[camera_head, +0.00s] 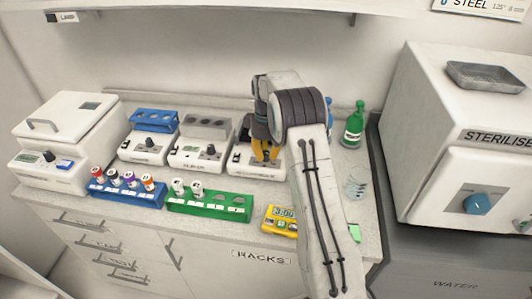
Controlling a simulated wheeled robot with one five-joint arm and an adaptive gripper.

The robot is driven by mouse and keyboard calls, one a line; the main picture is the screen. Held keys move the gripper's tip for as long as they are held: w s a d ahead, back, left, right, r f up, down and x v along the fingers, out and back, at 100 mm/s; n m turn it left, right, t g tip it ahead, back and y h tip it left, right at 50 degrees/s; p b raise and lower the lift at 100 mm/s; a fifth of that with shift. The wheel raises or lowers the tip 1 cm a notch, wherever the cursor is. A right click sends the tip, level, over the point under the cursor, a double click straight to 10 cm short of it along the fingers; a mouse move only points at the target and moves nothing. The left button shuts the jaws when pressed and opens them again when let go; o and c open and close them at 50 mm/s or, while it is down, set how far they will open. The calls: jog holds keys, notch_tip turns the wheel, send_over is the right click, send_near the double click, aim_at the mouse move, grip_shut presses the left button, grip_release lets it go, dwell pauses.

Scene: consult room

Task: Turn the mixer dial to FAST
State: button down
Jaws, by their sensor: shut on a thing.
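A small white unit (241,166) stands third in a row of similar units on the counter, behind the yellow timer. I cannot read its label, so I cannot tell for sure that it is the mixer. My gripper (264,153), with yellow fingers, reaches down to its front face and is shut on a dial there. The fingers hide the dial, so its pointer and the FAST mark cannot be seen. My arm covers the right part of the unit.
Two units with dark dials, one under a blue rack (154,121) and one under a grey rack (207,126), stand to the left. A blue tube rack (125,195), green rack (209,206) and yellow timer (280,221) line the front edge. A green bottle (353,128) stands right.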

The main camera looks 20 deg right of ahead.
aim_at(266, 153)
jog(key=shift+s+f+n, duration=0.1)
jog(key=shift+f+n, duration=0.1)
jog(key=shift+n, duration=0.4)
jog(key=c, duration=1)
grip_release()
jog(key=shift+r, duration=0.1)
jog(key=shift+r, duration=0.1)
notch_tip(266, 153, up, 12)
jog(key=shift+f, duration=0.1)
